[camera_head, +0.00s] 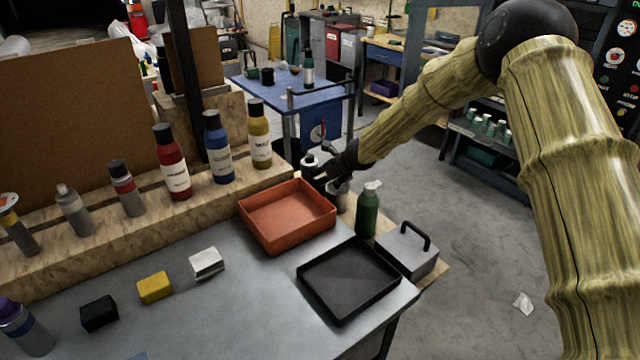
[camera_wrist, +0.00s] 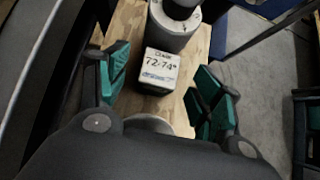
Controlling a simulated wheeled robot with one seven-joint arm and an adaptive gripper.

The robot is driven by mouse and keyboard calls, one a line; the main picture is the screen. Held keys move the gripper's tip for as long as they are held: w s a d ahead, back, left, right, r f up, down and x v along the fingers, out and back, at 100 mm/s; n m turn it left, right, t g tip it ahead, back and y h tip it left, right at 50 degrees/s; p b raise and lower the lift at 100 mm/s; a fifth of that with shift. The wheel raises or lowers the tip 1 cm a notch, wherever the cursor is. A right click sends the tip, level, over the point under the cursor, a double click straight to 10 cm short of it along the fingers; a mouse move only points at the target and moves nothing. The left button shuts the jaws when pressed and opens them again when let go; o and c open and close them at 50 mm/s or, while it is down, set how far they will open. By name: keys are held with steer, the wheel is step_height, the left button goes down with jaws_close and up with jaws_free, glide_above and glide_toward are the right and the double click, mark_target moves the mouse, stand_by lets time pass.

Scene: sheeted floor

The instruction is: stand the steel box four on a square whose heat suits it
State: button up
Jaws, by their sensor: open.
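A steel-grey box (camera_head: 408,250) with a black handle on top stands at the right end of the bench in the head view. I can read no number on it. My gripper (camera_head: 324,173) is behind the orange tray, away from this box. In the wrist view my gripper (camera_wrist: 160,88) is open, its green-padded fingers spread over a wooden board (camera_wrist: 124,30). A small pale block (camera_wrist: 158,70) marked "72-74°" shows between the fingers; its upper line is hard to read. A grey cylinder (camera_wrist: 172,35) stands just beyond it. I cannot make out any marked square.
An orange tray (camera_head: 262,233), a black tray (camera_head: 350,310) and a green spray bottle (camera_head: 367,214) stand near the steel-grey box. Several bottles line a wooden rack at left. Black (camera_head: 99,313), yellow (camera_head: 155,287) and white (camera_head: 207,262) blocks lie on the grey bench (camera_head: 230,318).

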steer(key=shift+w+a+f, duration=0.3)
steer(key=shift+w+f, duration=0.1)
steer(key=shift+f, duration=0.1)
steer(key=shift+c, duration=0.5)
steer(key=c, duration=1.3)
steer(key=shift+r, duration=0.1)
steer(key=shift+c, duration=0.2)
